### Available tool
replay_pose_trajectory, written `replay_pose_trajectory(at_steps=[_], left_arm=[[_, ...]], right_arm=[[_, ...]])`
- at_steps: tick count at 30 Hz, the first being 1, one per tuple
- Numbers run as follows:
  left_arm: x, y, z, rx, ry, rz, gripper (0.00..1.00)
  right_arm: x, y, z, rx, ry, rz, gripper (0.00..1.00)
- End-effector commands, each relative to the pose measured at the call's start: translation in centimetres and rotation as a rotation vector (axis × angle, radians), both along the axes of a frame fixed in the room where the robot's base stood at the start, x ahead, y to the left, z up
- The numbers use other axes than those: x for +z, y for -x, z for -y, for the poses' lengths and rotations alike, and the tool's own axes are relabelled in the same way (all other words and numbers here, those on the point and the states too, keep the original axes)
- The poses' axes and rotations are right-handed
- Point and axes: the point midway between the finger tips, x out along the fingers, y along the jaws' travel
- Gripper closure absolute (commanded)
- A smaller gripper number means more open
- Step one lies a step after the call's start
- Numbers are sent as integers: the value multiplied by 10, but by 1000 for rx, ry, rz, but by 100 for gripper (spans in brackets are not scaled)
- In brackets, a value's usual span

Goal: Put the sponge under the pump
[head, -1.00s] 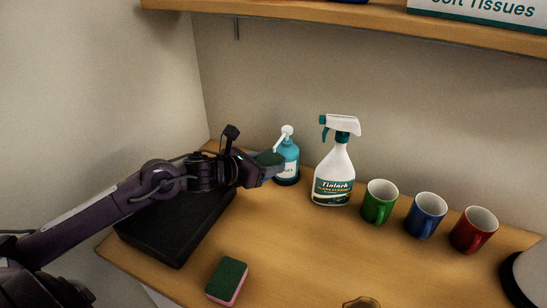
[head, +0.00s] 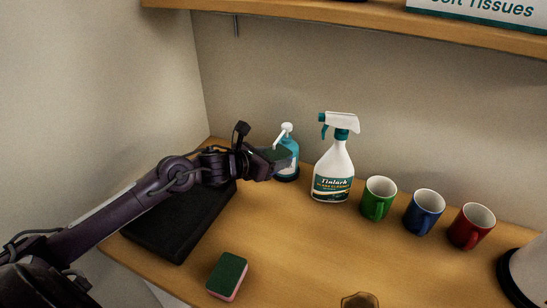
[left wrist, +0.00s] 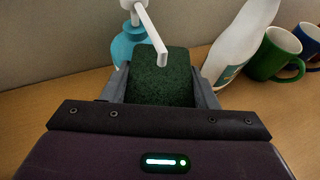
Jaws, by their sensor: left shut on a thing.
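My left gripper (head: 276,160) is shut on a sponge with a dark green top (left wrist: 158,82). It holds the sponge in front of the teal pump bottle (head: 288,152), which stands at the back of the counter. In the left wrist view the pump's white spout (left wrist: 152,38) reaches over the far part of the sponge. I cannot tell the height gap between spout and sponge. The lower front of the bottle is partly hidden by the gripper and sponge.
A white spray bottle (head: 333,172) stands right of the pump, then green (head: 378,198), blue (head: 424,212) and red (head: 471,226) mugs. A second green and pink sponge (head: 227,276) lies at the front. A black flat box (head: 180,225) lies under my left arm. The counter's middle is clear.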

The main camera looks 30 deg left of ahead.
Motion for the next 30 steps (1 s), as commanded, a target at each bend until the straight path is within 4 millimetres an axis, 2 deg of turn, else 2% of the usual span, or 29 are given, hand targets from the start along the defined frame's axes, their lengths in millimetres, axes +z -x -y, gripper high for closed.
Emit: replay_pose_trajectory(at_steps=[4,5,10,19,24,26,30], left_arm=[[-5,0,0,-1,-2,1,67],[-4,0,0,-1,-2,1,45],[-3,0,0,0,-1,0,25],[-1,0,0,0,0,0,25],[12,0,0,0,2,0,25],[7,7,-4,1,-3,-3,25],[14,26,-9,-2,-7,-4,25]], right_arm=[[-6,0,0,0,0,0,25],[-6,0,0,0,0,0,25],[-4,0,0,0,0,0,25],[-2,0,0,0,0,1,25],[15,0,0,0,0,1,25],[8,0,0,0,0,2,25],[2,-1,-1,0,0,2,25]])
